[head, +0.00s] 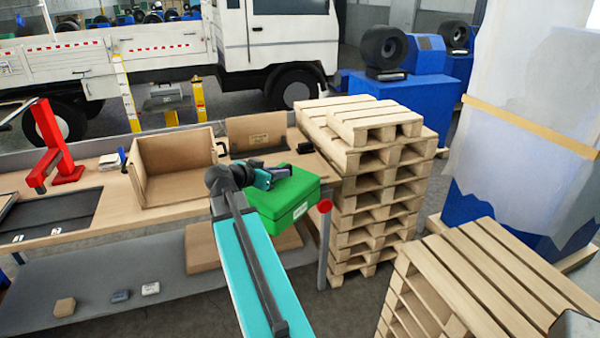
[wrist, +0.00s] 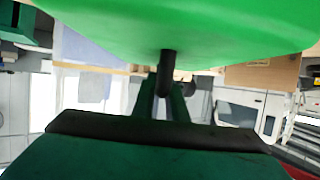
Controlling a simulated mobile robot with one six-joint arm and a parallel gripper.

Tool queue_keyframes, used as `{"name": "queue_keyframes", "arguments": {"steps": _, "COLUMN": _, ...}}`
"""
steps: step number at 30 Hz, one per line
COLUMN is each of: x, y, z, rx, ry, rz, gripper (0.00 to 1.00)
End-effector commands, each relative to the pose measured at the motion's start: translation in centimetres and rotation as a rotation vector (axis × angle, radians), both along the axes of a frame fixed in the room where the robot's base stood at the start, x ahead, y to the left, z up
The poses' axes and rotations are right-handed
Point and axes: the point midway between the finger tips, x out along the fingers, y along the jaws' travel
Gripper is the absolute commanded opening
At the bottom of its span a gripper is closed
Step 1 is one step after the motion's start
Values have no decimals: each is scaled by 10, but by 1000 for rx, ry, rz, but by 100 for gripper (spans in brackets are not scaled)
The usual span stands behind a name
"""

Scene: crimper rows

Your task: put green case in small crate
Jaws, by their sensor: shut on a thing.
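The green case (head: 284,205) is a bright green box with a white label on its side. It hangs at the right end of the workbench, in front of the stacked pallets. My gripper (head: 272,174) is shut on it from above. In the wrist view the green case (wrist: 190,25) fills the top, and a dark finger (wrist: 168,70) touches it. A small open wooden crate (head: 165,196) stands on the bench to the left of the case. Its inside looks empty where I can see it.
Stacked pallets (head: 362,185) rise right of the bench, and more pallets (head: 490,275) stand front right. A red press (head: 52,150) and dark tray (head: 50,217) sit left on the bench (head: 120,212). A grey shelf below holds small blocks.

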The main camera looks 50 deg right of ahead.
Motion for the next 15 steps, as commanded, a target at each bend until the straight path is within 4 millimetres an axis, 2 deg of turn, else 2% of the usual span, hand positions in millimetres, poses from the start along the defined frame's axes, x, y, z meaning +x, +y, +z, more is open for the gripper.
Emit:
{"name": "queue_keyframes", "arguments": {"steps": 3, "x": 24, "y": 22, "z": 6, "rx": -8, "ry": 0, "rz": 66, "gripper": 0}}
{"name": "queue_keyframes", "arguments": {"steps": 15, "x": 94, "y": 101, "z": 10, "rx": -7, "ry": 0, "rz": 294, "gripper": 0}}
